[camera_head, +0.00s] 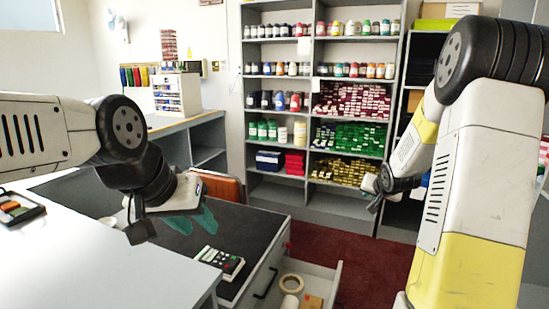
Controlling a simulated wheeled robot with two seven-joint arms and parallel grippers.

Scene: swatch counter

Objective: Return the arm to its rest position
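My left arm comes in from the left over the counter. My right arm stands tall at the right of the view. Its gripper (374,205) hangs at the far end of the arm, in front of the shelves, small and dark; its opening cannot be told. I see nothing clearly held in either gripper.
An open drawer (328,280) holds tape rolls (291,284). Stocked shelves (304,204) stand behind. Red floor (360,254) is clear between.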

